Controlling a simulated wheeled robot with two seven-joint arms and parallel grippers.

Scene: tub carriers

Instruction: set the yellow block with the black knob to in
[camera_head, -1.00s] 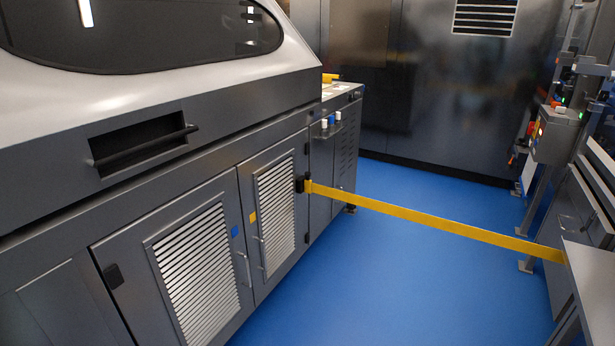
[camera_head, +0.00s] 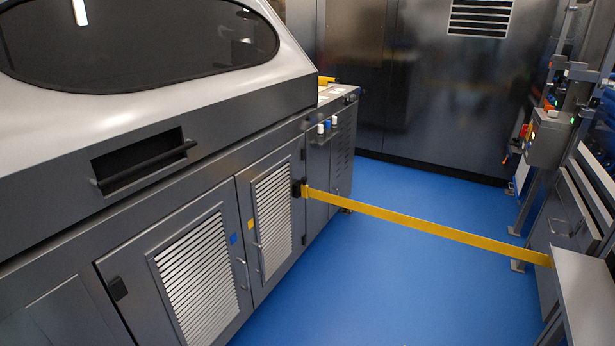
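A black fitting (camera_head: 297,188) sits on the cabinet edge, with a yellow end piece (camera_head: 306,192) against it. A yellow strap (camera_head: 420,227) runs from there across the aisle to the right side. A small yellow object (camera_head: 325,81) lies on the far end of the cabinet top. None of these shows clearly as a yellow block with a black knob at this size, so I cannot tell which it is or its setting. Neither of my grippers is in view.
A grey machine with louvred doors (camera_head: 195,275) fills the left. Blue floor (camera_head: 390,295) lies open in the aisle, crossed by the strap. A control box (camera_head: 549,138) and a grey shelf (camera_head: 588,300) stand at right. A dark wall (camera_head: 430,100) closes the back.

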